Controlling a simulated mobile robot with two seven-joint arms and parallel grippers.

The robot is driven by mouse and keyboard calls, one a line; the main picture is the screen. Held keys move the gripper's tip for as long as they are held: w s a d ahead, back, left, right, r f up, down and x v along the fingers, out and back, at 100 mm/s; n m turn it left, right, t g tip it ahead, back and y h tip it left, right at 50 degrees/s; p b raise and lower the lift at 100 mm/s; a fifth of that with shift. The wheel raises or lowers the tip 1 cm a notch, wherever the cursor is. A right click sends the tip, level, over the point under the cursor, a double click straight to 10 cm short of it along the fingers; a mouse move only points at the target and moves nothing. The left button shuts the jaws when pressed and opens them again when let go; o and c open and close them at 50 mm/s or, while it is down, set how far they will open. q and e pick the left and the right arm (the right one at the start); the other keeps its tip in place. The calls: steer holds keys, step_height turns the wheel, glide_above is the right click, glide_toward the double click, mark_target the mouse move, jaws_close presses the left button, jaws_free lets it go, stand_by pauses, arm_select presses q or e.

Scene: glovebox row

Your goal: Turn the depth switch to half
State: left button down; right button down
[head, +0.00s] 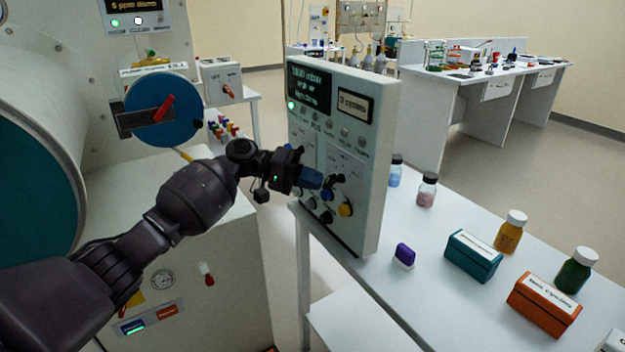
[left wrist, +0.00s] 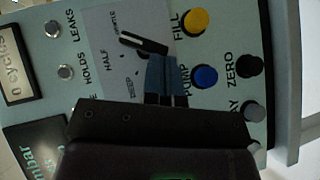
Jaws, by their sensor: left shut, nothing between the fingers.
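The switch, a black lever (left wrist: 143,43), sits on the upright grey control panel (head: 382,130). In the left wrist view, the panel appears turned sideways. The lever's slim end points up and left, near a small blurred label above the word HALF; another small label lies below HALF. In the head view the lever (head: 337,180) is small and partly hidden. My left gripper (head: 312,178) is shut and empty, its blue fingertips (left wrist: 164,64) right beside the lever; I cannot tell whether they touch it. My right gripper is not in view.
Close to the lever are a yellow button (left wrist: 195,21), a blue button (left wrist: 205,76) and a black knob (left wrist: 249,66).

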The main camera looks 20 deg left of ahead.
arm_select(q)
steer(key=shift+s+d+f+n+h+b, duration=0.1)
steer(key=shift+f+n+h+b, duration=0.2)
steer(key=shift+n+h, duration=0.35)
steer(key=shift+d+f+n+h+b, duration=0.1)
steer(key=shift+f+n+h+b, duration=0.2)
steer(key=shift+n+h, duration=0.35)
stand_by(1.0)
steer(key=shift+r, duration=0.1)
stand_by(0.6)
